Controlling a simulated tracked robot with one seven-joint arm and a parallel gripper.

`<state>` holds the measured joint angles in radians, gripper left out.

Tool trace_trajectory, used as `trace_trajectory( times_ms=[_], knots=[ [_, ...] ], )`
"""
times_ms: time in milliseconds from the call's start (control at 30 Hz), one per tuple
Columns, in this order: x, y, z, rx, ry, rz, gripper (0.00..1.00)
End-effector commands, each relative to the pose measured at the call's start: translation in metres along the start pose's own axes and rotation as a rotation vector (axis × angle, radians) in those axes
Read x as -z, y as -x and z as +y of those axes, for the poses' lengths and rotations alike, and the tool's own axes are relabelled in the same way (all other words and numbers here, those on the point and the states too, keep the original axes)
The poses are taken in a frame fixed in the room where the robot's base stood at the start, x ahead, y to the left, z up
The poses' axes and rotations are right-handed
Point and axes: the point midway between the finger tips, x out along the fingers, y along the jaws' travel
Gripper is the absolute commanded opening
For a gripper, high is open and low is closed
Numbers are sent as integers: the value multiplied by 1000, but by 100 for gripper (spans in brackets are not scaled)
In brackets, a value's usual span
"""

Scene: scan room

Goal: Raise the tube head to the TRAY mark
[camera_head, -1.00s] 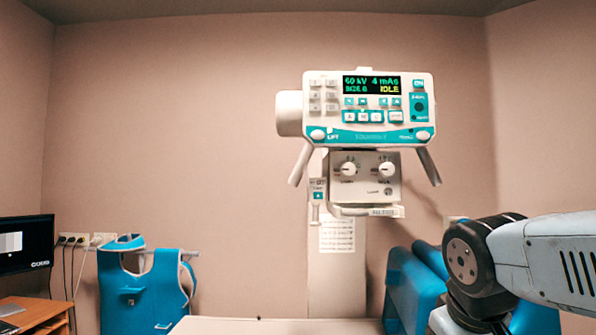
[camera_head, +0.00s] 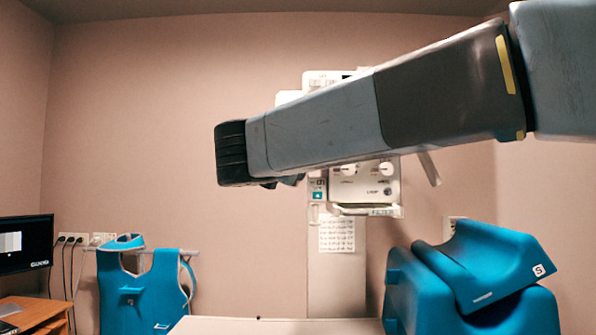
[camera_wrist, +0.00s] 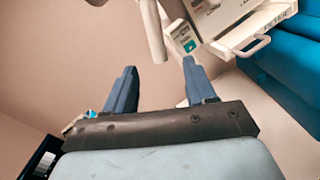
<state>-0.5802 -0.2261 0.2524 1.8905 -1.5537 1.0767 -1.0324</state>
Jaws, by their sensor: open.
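The white tube head (camera_head: 372,186) stands on its column (camera_head: 337,285) in the head view, mostly hidden behind my arm. Its lower panel with dials, the FILTER drawer and part of the right handle show. Its display and buttons are hidden. In the wrist view the tube head (camera_wrist: 228,22) is at top right, with a white handle bar (camera_wrist: 152,30) and a small teal-marked box (camera_wrist: 184,38) beside it. My gripper (camera_wrist: 160,65) is open and empty, its blue fingers apart below the handle bar and the box. I cannot make out a TRAY mark.
Blue padded blocks (camera_head: 470,285) stand at right below my arm. A blue apron (camera_head: 145,290) hangs on the left by a monitor (camera_head: 25,256) and wooden desk (camera_head: 40,312). A pale table top (camera_head: 270,325) lies in front. The wall space between apron and column is clear.

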Motion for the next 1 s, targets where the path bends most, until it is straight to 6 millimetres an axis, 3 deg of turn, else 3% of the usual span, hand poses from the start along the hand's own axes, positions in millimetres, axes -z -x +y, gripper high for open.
trace_trajectory(
  times_ms=[167, 700, 1000],
  knots=[
    [-1, -9, 7, -14, 21, -10, 55],
    [-2, -100, 6, -10, 17, -10, 55],
    [-2, -133, 6, -10, 17, -10, 55]
  ],
)
